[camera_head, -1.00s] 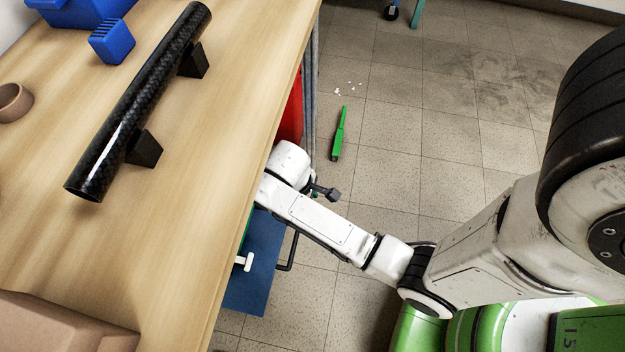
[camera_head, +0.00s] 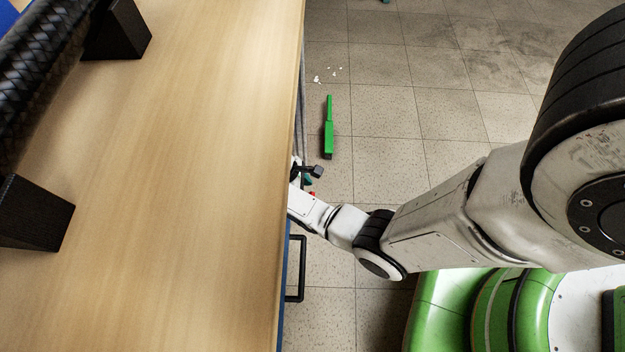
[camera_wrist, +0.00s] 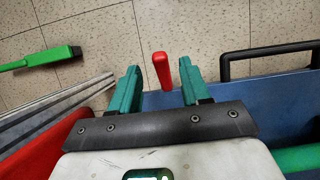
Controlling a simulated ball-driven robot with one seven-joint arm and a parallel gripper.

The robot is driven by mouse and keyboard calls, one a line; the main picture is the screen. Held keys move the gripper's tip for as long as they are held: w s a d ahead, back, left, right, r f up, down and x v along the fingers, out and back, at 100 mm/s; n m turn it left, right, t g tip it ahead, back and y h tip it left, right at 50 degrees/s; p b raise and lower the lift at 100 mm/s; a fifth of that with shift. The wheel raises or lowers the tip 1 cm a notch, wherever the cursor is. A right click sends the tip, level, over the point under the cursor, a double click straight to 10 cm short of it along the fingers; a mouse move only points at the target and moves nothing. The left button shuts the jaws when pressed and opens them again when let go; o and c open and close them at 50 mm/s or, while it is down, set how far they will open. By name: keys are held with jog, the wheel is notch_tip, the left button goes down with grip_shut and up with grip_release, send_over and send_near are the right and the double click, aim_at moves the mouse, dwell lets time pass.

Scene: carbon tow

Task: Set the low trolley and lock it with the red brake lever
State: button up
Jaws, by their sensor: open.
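In the wrist view my gripper (camera_wrist: 159,70) is open, with its two green fingers apart. The red brake lever (camera_wrist: 162,72) shows between the fingers, upright in the picture; I cannot tell whether either finger touches it. The low blue trolley (camera_wrist: 230,98) lies behind and right of the fingers, with a black handle (camera_wrist: 270,49) on its edge. In the head view the workbench hides most of the trolley and my gripper; the trolley's black handle (camera_head: 301,270) and a small red bit of the lever (camera_head: 312,193) show past the bench edge.
The wooden workbench (camera_head: 200,180) overhangs the trolley. A black tube (camera_head: 50,70) rests on black supports (camera_head: 30,215). A green-handled tool (camera_head: 329,130) and white scraps lie on the floor. A red panel (camera_wrist: 40,148) and grey rails (camera_wrist: 60,105) are left of my gripper.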

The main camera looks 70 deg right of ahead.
jog(key=b+x, duration=0.2)
jog(key=x, duration=0.4)
jog(key=shift+f+b, duration=0.15)
jog(key=shift+b, duration=0.2)
grip_shut()
